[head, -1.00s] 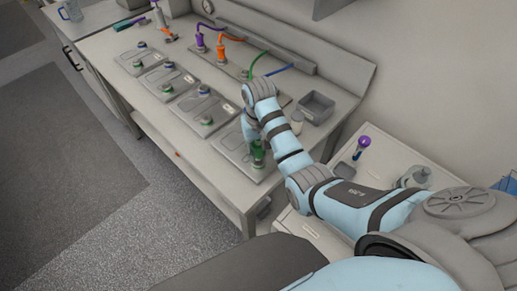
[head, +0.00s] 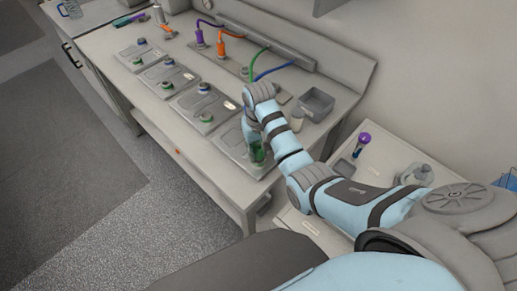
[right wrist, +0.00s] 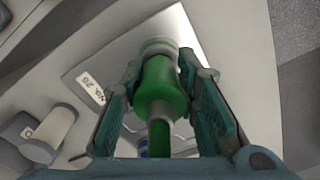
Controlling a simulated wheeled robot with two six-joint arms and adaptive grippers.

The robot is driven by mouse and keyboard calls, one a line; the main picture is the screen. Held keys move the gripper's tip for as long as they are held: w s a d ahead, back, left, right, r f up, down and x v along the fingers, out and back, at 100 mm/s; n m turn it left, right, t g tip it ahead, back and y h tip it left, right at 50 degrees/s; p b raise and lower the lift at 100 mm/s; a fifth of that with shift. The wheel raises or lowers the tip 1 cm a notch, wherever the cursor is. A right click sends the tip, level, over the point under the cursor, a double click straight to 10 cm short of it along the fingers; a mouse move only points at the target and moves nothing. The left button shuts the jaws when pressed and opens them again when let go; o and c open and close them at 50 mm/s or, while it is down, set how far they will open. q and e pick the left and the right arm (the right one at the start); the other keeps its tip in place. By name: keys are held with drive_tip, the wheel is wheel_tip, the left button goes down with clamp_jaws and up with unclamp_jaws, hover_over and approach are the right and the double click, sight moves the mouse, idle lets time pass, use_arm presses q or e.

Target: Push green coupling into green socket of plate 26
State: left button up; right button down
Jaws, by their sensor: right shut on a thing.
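My right gripper (head: 257,153) is over the nearest plate (head: 229,145) in the head view, pointing down. In the right wrist view its fingers (right wrist: 161,76) are shut on the green coupling (right wrist: 158,92), one on each side. The far end of the coupling is at a pale grey ring-like fitting (right wrist: 158,47) on the plate. I cannot tell how deep it sits, and the socket's own colour is hidden. A label (right wrist: 91,91) on the plate appears to read 26. My left gripper is not in view.
Several similar plates (head: 206,108) with small fittings line the bench to the left. Purple (head: 199,38) and orange (head: 221,46) couplings on cables stand at the back. A grey bin (head: 316,103) and a small white bottle (head: 296,119) are close to my right arm.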

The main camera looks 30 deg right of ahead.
drive_tip(key=shift+f, duration=0.55)
drive_tip(key=c, duration=1.2)
unclamp_jaws()
drive_tip(key=shift+o, duration=0.2)
drive_tip(key=o, duration=0.4)
